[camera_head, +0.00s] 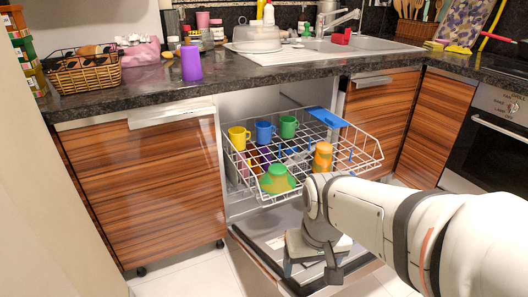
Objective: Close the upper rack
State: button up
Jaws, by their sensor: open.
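The upper rack (258,190) of the dishwasher is a white wire basket, pulled out from the opening under the counter. It holds a yellow cup (239,137), a blue cup (264,132), a green cup (288,126), an orange bottle or cup (322,157), a green-yellow item (277,180) and a blue flat item (327,117). My gripper (309,275) is open and points down, in front of and below the rack's front edge, over the lowered dishwasher door. I see no contact with the rack. My arm hides part of the rack's front right.
The dishwasher door (262,240) is folded down below the rack. Wood-grain cabinets stand left (150,195) and right (380,110) of the opening. The dark countertop (130,97) above carries a purple cup (190,62), a basket (84,72) and a sink (350,47). An oven (495,135) is at right.

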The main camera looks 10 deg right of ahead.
aim_at(300, 148)
jog(key=u, duration=1.6)
jog(key=k, duration=1.25)
jog(key=z, duration=1.3)
jog(key=i, duration=1.2)
jog(key=z, duration=0.05)
